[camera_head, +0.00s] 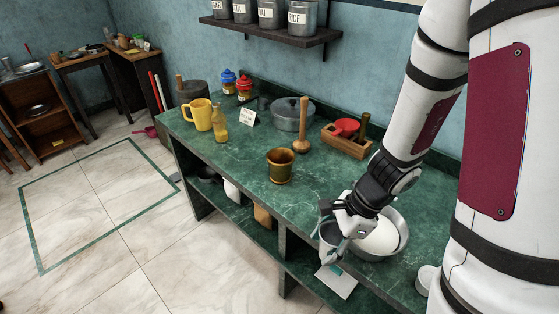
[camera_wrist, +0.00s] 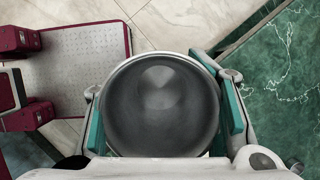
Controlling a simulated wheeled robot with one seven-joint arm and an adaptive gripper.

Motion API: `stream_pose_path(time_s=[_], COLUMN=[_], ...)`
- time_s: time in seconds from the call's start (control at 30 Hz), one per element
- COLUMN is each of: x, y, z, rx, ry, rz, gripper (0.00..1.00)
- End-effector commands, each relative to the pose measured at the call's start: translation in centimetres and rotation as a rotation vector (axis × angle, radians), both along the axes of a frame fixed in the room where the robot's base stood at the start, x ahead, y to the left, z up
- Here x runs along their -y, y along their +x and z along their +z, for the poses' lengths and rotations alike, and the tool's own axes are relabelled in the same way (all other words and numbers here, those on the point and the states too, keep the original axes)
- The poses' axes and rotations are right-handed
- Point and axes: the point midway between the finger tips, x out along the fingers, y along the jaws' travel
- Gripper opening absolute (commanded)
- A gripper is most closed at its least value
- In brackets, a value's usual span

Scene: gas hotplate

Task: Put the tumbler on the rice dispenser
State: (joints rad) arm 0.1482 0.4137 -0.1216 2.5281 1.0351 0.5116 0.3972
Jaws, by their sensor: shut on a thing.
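My gripper (camera_head: 331,230) is shut on a grey metal tumbler (camera_head: 328,236) near the counter's front edge. In the wrist view the tumbler (camera_wrist: 162,105) shows as a round dark form between the teal finger pads, one on each side. Floor shows beyond it, with the counter at the right. I cannot tell for sure which thing is the rice dispenser; a canister whose label reads in part "ICE" (camera_head: 302,17) stands on the wall shelf.
A steel bowl with white contents (camera_head: 380,238) sits on the green counter (camera_head: 238,180), close beside my gripper. A brass mortar (camera_head: 281,166), wooden pestle (camera_head: 301,138), lidded pot (camera_head: 292,114), wooden caddy (camera_head: 346,142), yellow jug (camera_head: 198,115) and bottle (camera_head: 220,124) stand farther back.

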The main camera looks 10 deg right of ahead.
Motion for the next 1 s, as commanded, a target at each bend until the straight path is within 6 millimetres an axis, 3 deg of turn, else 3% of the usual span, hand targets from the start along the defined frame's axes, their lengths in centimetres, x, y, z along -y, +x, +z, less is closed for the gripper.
stream_pose_path(time_s=[0.13, 0.27, 0.5, 0.7, 0.83, 1.0], x=[-0.2, -0.8, -1.5, -0.4, 0.5, 1.2], y=[0.9, 3.1, 8.4, 12.4, 14.5, 15.9], z=[0.0, 0.1, 0.2, 0.3, 0.6, 1.0], rx=[0.002, 0.003, 0.001, 0.000, -0.002, -0.001], ry=[-0.001, -0.003, -0.004, -0.002, 0.000, -0.001], rz=[0.066, 0.248, 0.816, 1.288, 1.501, 1.633], gripper=[0.20, 0.20, 0.20, 0.20, 0.20, 0.20])
